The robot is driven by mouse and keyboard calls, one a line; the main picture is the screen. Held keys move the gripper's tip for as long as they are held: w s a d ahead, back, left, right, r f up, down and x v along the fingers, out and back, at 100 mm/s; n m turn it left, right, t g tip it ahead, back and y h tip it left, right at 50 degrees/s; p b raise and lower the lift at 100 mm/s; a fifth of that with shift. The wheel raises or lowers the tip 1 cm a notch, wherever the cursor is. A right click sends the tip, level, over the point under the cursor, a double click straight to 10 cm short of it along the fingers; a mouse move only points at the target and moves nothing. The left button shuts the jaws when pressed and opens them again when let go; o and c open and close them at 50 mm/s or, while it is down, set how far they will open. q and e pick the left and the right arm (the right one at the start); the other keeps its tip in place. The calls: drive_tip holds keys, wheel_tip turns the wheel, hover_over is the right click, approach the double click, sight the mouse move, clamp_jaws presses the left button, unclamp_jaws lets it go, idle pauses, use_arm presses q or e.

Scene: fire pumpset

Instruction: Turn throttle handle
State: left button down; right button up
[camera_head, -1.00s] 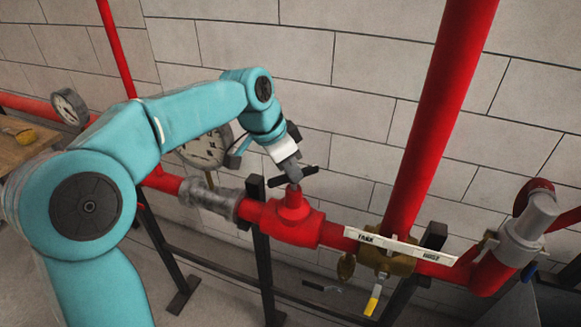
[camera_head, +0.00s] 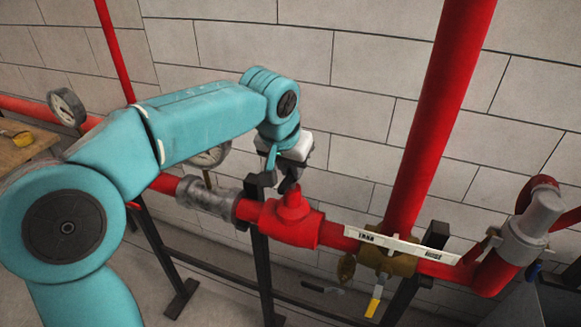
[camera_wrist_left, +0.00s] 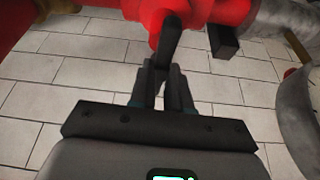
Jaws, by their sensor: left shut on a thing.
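The throttle handle is a black bar on top of the red valve body (camera_head: 290,222). In the left wrist view the black handle (camera_wrist_left: 169,38) points toward the camera, its near end between the fingertips. My left gripper (camera_head: 284,184) comes down from above at the valve's top and is shut on the handle. It also shows in the left wrist view (camera_wrist_left: 163,76), with its two dark fingers on either side of the bar. In the head view the gripper and wrist hide most of the handle. My right gripper is not in view.
A thick red vertical pipe (camera_head: 437,110) rises to the right of the valve. A white labelled lever (camera_head: 402,244) sits on a brass valve. A gauge (camera_head: 67,107) stands at the left. A grey block wall (camera_head: 360,60) is close behind.

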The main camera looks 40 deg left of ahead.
use_arm(q)
drive_tip(key=shift+f+n, duration=0.1)
drive_tip(key=shift+n, duration=0.3)
drive_tip(key=c, duration=1.3)
unclamp_jaws()
drive_tip(key=shift+o, duration=1.1)
drive_tip(key=shift+w, duration=0.1)
drive_tip(key=p+v, duration=0.1)
drive_tip(key=v, duration=1.5)
drive_tip(key=shift+d+r, duration=0.2)
drive_tip(key=shift+d, duration=0.05)
drive_tip(key=shift+w, duration=0.15)
